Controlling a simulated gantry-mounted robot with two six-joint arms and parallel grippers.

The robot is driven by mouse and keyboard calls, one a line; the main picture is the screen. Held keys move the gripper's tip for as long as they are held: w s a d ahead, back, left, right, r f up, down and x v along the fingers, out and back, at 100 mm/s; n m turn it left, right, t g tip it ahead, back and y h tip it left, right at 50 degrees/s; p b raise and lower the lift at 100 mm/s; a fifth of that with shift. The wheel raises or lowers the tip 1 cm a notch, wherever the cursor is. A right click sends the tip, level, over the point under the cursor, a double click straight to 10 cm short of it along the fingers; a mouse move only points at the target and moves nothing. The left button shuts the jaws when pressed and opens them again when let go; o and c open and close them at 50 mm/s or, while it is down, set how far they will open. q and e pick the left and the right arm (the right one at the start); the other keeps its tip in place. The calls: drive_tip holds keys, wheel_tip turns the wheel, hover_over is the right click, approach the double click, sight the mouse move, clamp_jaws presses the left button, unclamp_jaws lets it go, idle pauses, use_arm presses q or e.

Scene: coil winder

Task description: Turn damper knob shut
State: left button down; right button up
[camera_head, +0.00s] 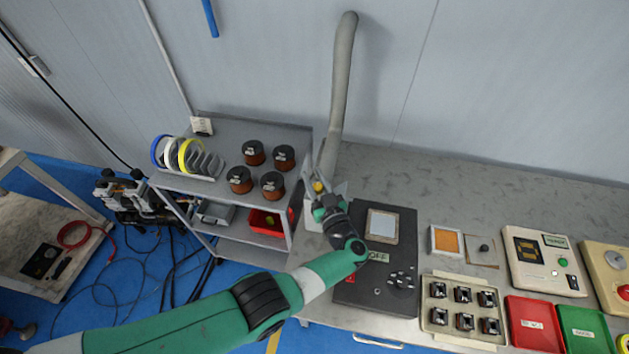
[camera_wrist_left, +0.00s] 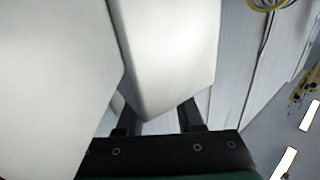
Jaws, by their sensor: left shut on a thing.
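A grey extraction pipe (camera_head: 340,100) rises against the wall from the left part of the bench. A small yellow damper knob (camera_head: 318,187) shows low on the pipe, partly hidden by my left gripper. My left gripper (camera_head: 319,191) reaches up to it from the front and is shut on it. In the left wrist view, large pale surfaces fill the upper left and middle, close to the camera. The knob cannot be made out there, and its turn angle is too small to read. My right gripper is not in view.
My left arm passes over the front of the dark control panel (camera_head: 376,292). A shelf cart (camera_head: 232,192) with copper spools stands to the left. A tray of small parts (camera_head: 449,331) and red (camera_head: 534,325) and green bins are to the right. The back of the bench is clear.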

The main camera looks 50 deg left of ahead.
use_arm(q)
drive_tip(key=c, duration=0.5)
unclamp_jaws()
drive_tip(key=shift+c, duration=0.2)
drive_tip(key=p+v, duration=0.1)
drive_tip(key=v, duration=1)
drive_tip(key=shift+d+p, duration=0.3)
drive_tip(key=shift+s, duration=0.1)
